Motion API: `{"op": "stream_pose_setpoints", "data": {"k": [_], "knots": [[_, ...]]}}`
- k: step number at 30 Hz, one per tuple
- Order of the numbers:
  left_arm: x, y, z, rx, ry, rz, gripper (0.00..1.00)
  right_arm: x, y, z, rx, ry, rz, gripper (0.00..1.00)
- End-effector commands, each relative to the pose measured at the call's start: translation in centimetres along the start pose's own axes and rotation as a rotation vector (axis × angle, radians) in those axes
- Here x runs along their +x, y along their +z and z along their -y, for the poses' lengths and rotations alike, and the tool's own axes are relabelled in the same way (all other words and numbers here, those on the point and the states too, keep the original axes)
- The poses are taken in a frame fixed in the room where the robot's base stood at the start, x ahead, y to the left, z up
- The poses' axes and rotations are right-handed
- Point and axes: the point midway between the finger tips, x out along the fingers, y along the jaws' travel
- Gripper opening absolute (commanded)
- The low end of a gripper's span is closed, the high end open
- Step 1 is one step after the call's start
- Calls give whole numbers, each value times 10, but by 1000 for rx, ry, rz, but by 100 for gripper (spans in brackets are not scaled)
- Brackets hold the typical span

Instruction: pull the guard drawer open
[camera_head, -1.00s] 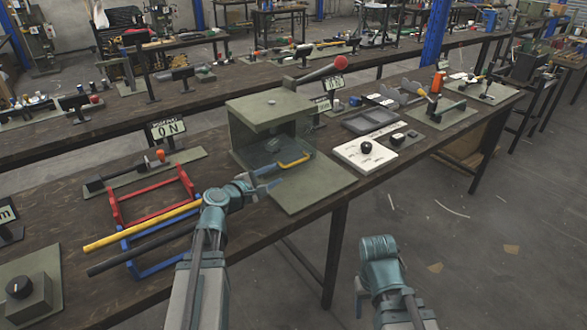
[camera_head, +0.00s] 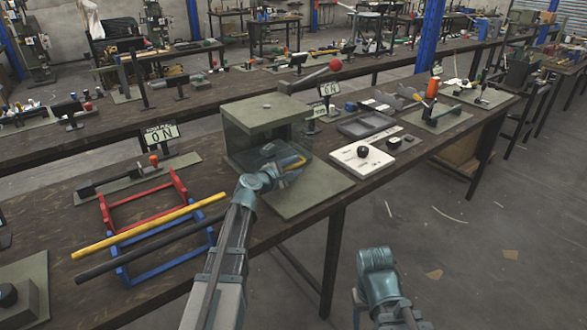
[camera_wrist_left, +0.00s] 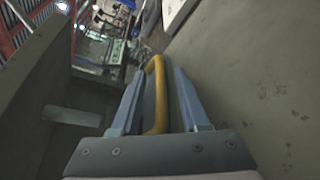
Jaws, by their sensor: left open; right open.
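The press (camera_head: 262,112) is a grey-green box housing on a flat plate (camera_head: 312,192), in the middle of the head view. Its guard drawer (camera_head: 270,150) looks like a see-through panel at the housing's open front. A yellow handle (camera_head: 297,162) sits on the guard, partly hidden by my left gripper (camera_head: 292,170). In the left wrist view the yellow handle (camera_wrist_left: 155,95) lies between the two open fingers of my left gripper (camera_wrist_left: 158,75). The fingers stand on both sides; contact is unclear. My right gripper (camera_head: 357,298) hangs low in front of the bench, away from the press, its fingers barely visible.
A white panel with a black knob (camera_head: 362,158) stands right of the press. A lever with a red ball (camera_head: 335,66) rises behind it. At left are a red and blue rack (camera_head: 158,228) with yellow and black bars, and an ON sign (camera_head: 160,135).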

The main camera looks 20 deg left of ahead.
Motion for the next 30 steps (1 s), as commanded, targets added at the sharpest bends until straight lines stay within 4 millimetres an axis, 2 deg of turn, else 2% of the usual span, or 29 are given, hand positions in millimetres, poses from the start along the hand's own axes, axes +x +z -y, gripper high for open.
{"op": "stream_pose_setpoints", "data": {"k": [7, 12, 15, 30], "knots": [[0, 0, 0, 0, 0, 0, 45, 0, 0, 0, 0, 0, 0, 62], [0, 0, 0, 0, 0, 0, 14, 0, 0, 0, 0, 0, 0, 62], [0, 0, 0, 0, 0, 0, 0, 0, 0, 0, 0, 0, 0, 62], [0, 0, 0, 0, 0, 0, 0, 0, 0, 0, 0, 0, 0, 62]]}}
